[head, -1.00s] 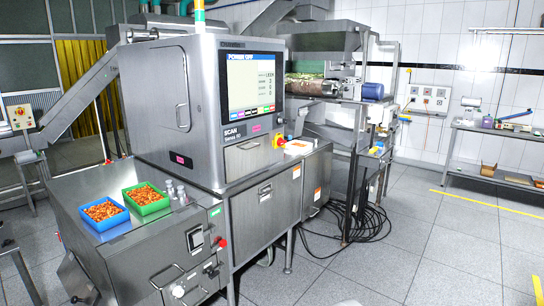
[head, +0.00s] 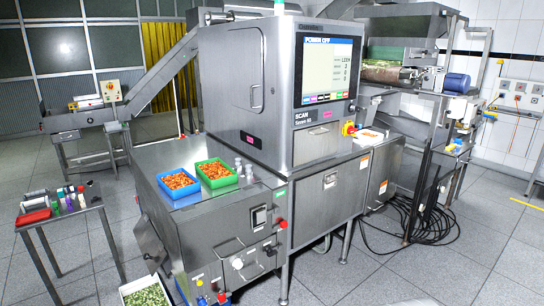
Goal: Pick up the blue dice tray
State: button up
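The blue tray (head: 183,193) is filled with orange diced pieces. It sits upright on the flat steel top of the inspection machine's near left end. A green tray (head: 222,183) with similar orange pieces stands close beside it on the right. My gripper is not in view, and nothing is seen holding the blue tray.
The steel X-ray machine (head: 250,90) rises behind the trays. Small metal cylinders (head: 243,167) stand right of the green tray. A side table (head: 90,202) with bottles and a red tray (head: 33,217) is at left. A white crate of green pieces (head: 147,293) is on the floor.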

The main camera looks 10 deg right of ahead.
aim_at(178, 182)
jog(key=i+j+u, duration=0.1)
jog(key=i+j, duration=0.55)
jog(key=i+j+u, duration=0.1)
jog(key=i+j, duration=0.5)
jog(key=i+j+u, duration=0.15)
jog(key=i+j, duration=0.4)
jog(key=i, duration=0.25)
